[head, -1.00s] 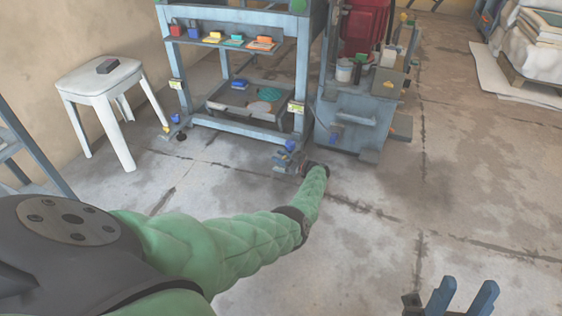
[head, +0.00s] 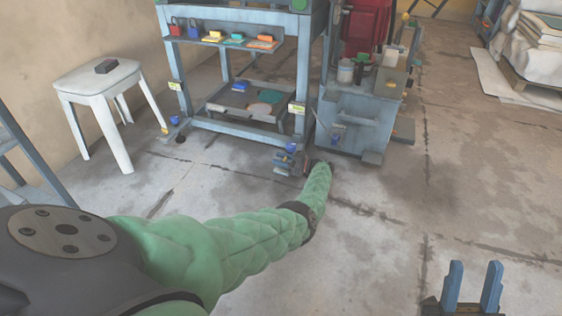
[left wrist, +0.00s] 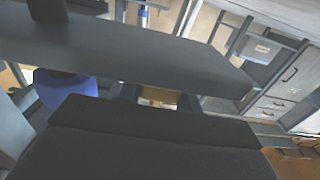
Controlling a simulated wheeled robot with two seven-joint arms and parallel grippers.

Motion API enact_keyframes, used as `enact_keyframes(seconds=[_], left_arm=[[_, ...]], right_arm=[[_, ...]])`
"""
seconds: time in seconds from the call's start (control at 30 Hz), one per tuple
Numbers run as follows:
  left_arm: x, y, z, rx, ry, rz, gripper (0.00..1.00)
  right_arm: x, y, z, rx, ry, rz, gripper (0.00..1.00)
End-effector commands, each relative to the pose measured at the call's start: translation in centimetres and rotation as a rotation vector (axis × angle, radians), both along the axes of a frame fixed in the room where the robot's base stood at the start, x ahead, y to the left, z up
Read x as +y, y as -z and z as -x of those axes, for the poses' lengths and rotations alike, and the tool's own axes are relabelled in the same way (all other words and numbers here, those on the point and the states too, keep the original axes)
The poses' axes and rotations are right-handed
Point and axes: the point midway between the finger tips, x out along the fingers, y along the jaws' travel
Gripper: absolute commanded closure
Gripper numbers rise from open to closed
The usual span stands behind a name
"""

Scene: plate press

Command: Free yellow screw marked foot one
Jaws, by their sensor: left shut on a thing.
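The blue-grey press frame (head: 240,128) stands ahead, with a small marked tag (head: 297,107) on its front right leg. My left gripper (head: 286,159) is low at that leg's foot, by a blue knob (head: 291,147). In the left wrist view its dark jaws are closed around a small yellow piece (left wrist: 165,98), apparently the yellow screw, mostly hidden by the jaws. The blue knob (left wrist: 66,90) is just left of it. The screw's mark is not readable. My right gripper (head: 471,285) is open and empty over bare floor at the lower right.
A grey cabinet (head: 350,130) stands close right of the foot. A white stool (head: 97,82) is at the left, and another foot with a blue knob (head: 175,120) is at the frame's left. A shelf (head: 225,42) holds padlocks and coloured blocks. Floor at right is clear.

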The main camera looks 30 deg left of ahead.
Motion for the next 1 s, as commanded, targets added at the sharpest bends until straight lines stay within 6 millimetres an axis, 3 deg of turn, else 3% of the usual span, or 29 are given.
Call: enact_keyframes(seconds=[0.33, 0.37, 0.47, 0.77, 1.0], left_arm=[[0.2, -0.1, 0.0, -0.001, -0.003, -0.001, 0.88], [0.2, -0.1, 0.0, -0.001, -0.003, -0.001, 0.62], [0.2, -0.1, 0.0, -0.001, -0.003, -0.001, 0.44], [0.0, 0.0, 0.0, 0.0, -0.001, 0.0, 0.44], [-2.6, -0.2, -0.8, 0.0, 0.0, 0.002, 0.44]], right_arm=[[0.0, 0.0, 0.0, 0.0, 0.001, 0.0, 0.64], [0.0, 0.0, 0.0, 0.0, 0.001, 0.0, 0.64], [0.0, 0.0, 0.0, -0.001, 0.001, -0.001, 0.64], [0.0, 0.0, 0.0, -0.001, 0.0, -0.001, 0.64], [0.0, -0.4, 0.4, -0.013, 0.001, -0.006, 0.64]])
